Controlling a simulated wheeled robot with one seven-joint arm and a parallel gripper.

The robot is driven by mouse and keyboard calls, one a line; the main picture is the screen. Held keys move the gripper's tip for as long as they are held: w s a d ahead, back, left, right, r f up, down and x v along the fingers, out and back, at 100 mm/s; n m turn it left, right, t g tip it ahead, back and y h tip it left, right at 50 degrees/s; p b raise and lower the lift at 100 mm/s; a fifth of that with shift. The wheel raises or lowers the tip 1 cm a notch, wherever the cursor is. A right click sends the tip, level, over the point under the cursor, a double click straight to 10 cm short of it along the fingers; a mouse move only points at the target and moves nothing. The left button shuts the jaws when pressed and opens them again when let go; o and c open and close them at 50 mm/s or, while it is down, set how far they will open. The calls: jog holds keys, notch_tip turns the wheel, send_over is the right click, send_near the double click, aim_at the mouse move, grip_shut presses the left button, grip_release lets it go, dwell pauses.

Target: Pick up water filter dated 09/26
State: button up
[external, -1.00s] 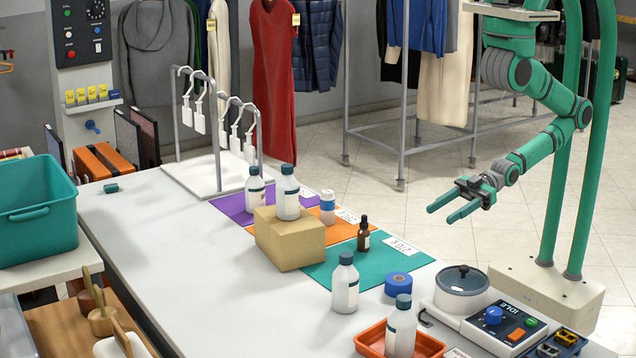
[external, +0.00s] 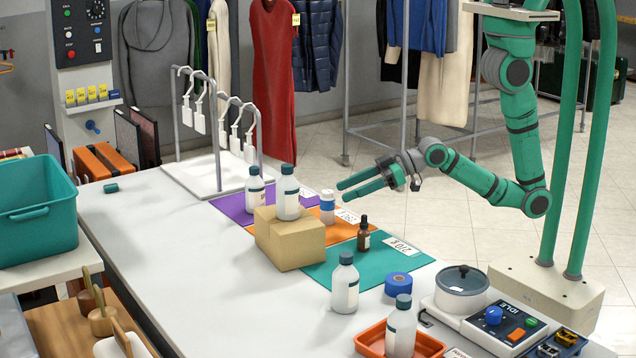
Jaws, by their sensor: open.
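No date 09/26 is readable, and I cannot tell which thing is the water filter. A small white bottle with a blue band (external: 327,207) stands on the orange mat (external: 345,224). A brown dropper bottle (external: 363,236) stands on the teal mat (external: 345,265). A round blue piece (external: 398,285) lies at that mat's front right corner. White bottles with dark caps stand on the purple mat (external: 254,190), on a cardboard box (external: 288,193), on the counter (external: 345,285) and in an orange tray (external: 400,330). My gripper (external: 343,191) is open and empty, above and behind the mats, pointing left.
The cardboard box (external: 290,244) covers part of the mats. A pot (external: 461,288) and control panel (external: 508,325) stand at front right.

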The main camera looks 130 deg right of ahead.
aim_at(332, 196)
jog(key=x, duration=0.5)
jog(key=shift+w+d, duration=0.25)
jog(key=shift+a+f+x, duration=0.1)
jog(key=shift+a+x, duration=0.05)
jog(key=shift+x, duration=0.75)
jog(key=shift+a+f+x, duration=0.1)
jog(key=shift+x, duration=0.8)
jog(key=shift+a+f+x, duration=0.1)
jog(key=shift+a+x, duration=0.05)
jog(key=shift+x, duration=0.75)
jog(key=c, duration=1.2)
